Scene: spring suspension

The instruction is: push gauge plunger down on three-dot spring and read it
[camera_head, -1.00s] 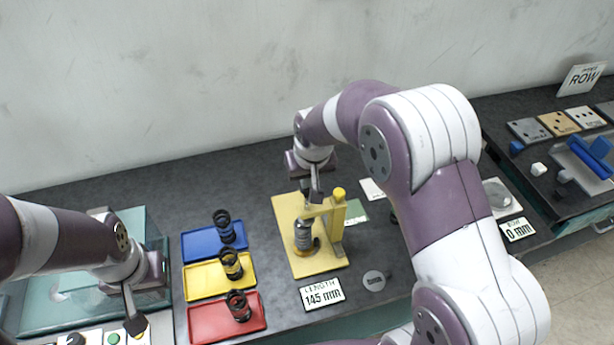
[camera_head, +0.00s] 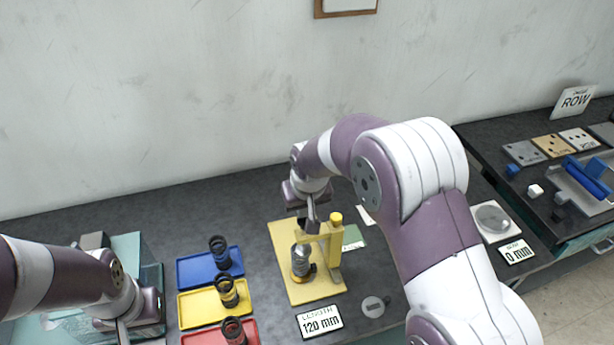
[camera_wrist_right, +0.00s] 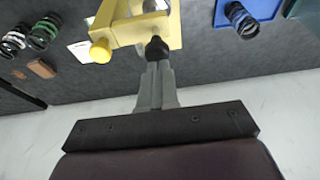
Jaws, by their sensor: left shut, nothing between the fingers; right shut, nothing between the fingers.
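The yellow gauge (camera_head: 334,240) stands on a yellow base plate (camera_head: 283,231) at the middle of the table. A grey spring (camera_head: 301,262) stands upright under its arm; its dots are too small to see. The length display (camera_head: 320,321) reads 120 mm. My right gripper (camera_head: 310,228) is shut, pointing down at the top of the gauge arm. In the right wrist view its fingertips (camera_wrist_right: 156,62) meet the dark plunger knob (camera_wrist_right: 157,46) beside the yellow arm. My left gripper (camera_head: 122,337) is at the lower left, away from the gauge, its fingertips partly cut off.
Blue (camera_head: 190,270), yellow (camera_head: 190,307) and red (camera_head: 205,338) trays at left each hold a dark spring. A second display (camera_head: 516,252) reading 0 mm stands by a round plate (camera_head: 492,218) at right. A round grey disc (camera_head: 373,306) lies right of the length display.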

